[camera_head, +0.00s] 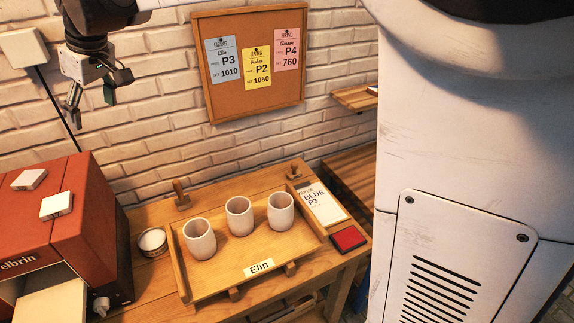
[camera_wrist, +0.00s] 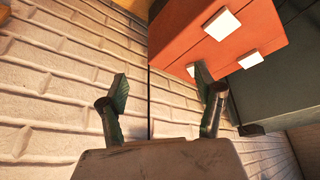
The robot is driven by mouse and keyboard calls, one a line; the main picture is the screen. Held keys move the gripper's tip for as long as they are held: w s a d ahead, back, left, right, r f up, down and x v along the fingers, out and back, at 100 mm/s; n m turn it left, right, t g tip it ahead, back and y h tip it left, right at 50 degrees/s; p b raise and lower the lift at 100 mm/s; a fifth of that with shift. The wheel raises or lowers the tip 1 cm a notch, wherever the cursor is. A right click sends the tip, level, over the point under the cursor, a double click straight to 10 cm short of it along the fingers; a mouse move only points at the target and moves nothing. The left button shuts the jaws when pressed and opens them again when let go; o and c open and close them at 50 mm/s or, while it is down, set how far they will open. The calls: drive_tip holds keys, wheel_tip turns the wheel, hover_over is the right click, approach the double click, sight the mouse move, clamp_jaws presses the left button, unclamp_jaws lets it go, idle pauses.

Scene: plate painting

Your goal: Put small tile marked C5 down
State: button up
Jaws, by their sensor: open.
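Two small white tiles lie on top of the red-orange machine in the head view, one farther back (camera_head: 29,179) and one nearer the front edge (camera_head: 56,205). No C5 mark is readable on either. In the wrist view white tiles show on the red-orange surface, one at the top (camera_wrist: 222,23) and one below it (camera_wrist: 250,59); a smaller pale piece (camera_wrist: 190,70) is partly behind a finger. My gripper (camera_head: 97,92) hangs above and to the right of the machine, near the wall. Its fingers (camera_wrist: 161,82) are apart with nothing between them.
The red-orange machine (camera_head: 85,190) stands at the left. A wooden tray (camera_head: 205,280) labelled Elin holds three white cups (camera_head: 239,216). A small round bowl (camera_head: 152,240), a red pad (camera_head: 348,239) and a card marked BLUE P3 (camera_head: 322,203) are nearby. A corkboard (camera_head: 215,100) hangs behind.

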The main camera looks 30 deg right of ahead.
drive_tip(key=s+d+m+t, duration=0.1)
drive_tip(key=s+d+m, duration=0.1)
drive_tip(key=s+d, duration=0.65)
drive_tip(key=s+d+f+m+t+h, duration=0.1)
drive_tip(key=s+d+f+m, duration=0.2)
drive_tip(key=s+d+f, duration=0.4)
drive_tip(key=s+d+f+m+t+h, duration=0.1)
drive_tip(key=s+d+f, duration=0.6)
drive_tip(key=s, duration=0.7)
drive_tip(key=d+m+h, duration=0.1)
drive_tip(key=d+m, duration=0.1)
drive_tip(key=shift+s+d+m, duration=0.25)
drive_tip(key=shift+s+m, duration=0.05)
drive_tip(key=shift+f, duration=0.1)
wheel_tip(320, 180, down, 12)
drive_tip(key=b, duration=1.1)
drive_tip(key=shift+r+b, duration=0.25)
drive_tip(key=shift+b, duration=0.1)
